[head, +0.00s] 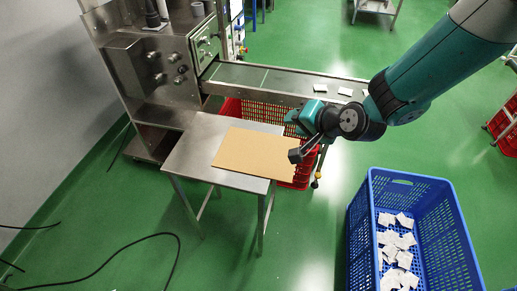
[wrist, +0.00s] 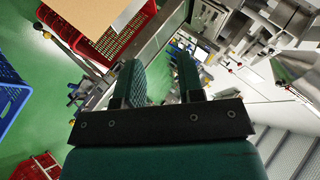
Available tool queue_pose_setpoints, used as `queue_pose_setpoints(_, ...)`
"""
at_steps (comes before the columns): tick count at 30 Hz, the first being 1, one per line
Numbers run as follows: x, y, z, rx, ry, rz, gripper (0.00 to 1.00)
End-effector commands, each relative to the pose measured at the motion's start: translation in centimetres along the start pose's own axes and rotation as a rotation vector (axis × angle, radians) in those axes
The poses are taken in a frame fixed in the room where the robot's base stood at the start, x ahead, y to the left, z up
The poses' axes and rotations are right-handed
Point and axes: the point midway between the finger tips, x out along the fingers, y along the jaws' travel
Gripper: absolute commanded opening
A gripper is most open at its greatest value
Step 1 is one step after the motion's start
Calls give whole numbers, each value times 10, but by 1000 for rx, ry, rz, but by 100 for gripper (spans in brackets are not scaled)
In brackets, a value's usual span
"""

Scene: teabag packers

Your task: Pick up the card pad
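The card pad (head: 254,152) is a flat tan sheet lying on a small steel table (head: 189,151), overhanging its right edge. In the wrist view the card pad (wrist: 84,24) shows at the upper left, partly cut off by the frame. My gripper (head: 297,155) is near the right edge of the card pad in the head view, apparently above it. In the wrist view my gripper (wrist: 159,70) has its two fingers apart with nothing between them. It is not holding the card pad.
A steel machine with a conveyor (head: 270,79) stands behind the table, with white packets on the belt. A red crate (head: 305,165) sits under the conveyor. A blue crate (head: 366,215) with several white packets is at the lower right. Black cables lie on the green floor at left.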

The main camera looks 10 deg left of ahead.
Motion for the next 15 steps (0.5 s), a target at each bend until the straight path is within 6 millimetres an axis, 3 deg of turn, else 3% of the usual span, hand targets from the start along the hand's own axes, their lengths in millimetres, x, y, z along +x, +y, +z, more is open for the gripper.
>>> queue_pose_setpoints(1,23,14,8,53,33,-16,35)
queue_pose_setpoints(3,51,34,18,130,101,-59,35)
queue_pose_setpoints(7,88,76,45,259,221,-149,35)
queue_pose_setpoints(11,102,126,84,375,327,-256,35)
queue_pose_setpoints(15,93,178,127,471,415,-374,35)
